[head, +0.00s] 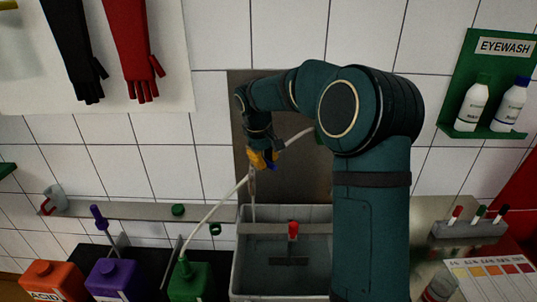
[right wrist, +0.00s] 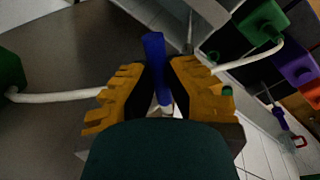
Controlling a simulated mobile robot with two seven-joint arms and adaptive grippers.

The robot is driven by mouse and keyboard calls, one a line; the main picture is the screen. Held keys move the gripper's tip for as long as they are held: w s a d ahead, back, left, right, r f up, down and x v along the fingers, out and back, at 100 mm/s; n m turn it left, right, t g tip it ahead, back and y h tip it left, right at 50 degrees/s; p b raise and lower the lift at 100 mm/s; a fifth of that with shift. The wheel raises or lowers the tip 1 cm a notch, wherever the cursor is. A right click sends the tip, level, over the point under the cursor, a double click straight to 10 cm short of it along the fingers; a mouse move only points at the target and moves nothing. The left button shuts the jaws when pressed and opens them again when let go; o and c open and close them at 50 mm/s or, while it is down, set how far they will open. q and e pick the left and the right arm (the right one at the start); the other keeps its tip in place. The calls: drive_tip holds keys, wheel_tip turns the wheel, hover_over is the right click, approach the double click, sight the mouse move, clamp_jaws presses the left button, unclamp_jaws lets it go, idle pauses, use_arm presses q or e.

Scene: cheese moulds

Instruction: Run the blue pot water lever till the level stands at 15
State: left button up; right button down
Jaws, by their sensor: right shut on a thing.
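My right gripper (head: 262,160) is in front of the grey metal back panel, above the grey basin (head: 236,270). Its yellow toothed fingers also show in the right wrist view (right wrist: 165,98). They are shut on a blue lever (right wrist: 154,55), which stands between them. In the head view only a small blue bit of the lever (head: 272,167) shows beside the fingers. A thin pale spout or stream hangs below the gripper toward the basin; I cannot tell which. I see no blue pot and no readable level mark. My left gripper is not in view.
A white hose (head: 215,207) runs from the green container (head: 190,280) up behind the gripper. Purple (head: 112,280) and orange (head: 52,280) containers stand to the left. A tube rack (head: 468,230) is at right.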

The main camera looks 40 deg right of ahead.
drive_tip(key=shift+a+f+m, duration=0.25)
drive_tip(key=shift+a+m, duration=0.15)
drive_tip(key=shift+m, duration=0.2)
drive_tip(key=c, duration=0.9)
unclamp_jaws()
drive_tip(key=shift+r, duration=0.1)
wheel_tip(320, 180, up, 12)
drive_tip(key=a, duration=0.2)
drive_tip(key=shift+w+a, duration=0.1)
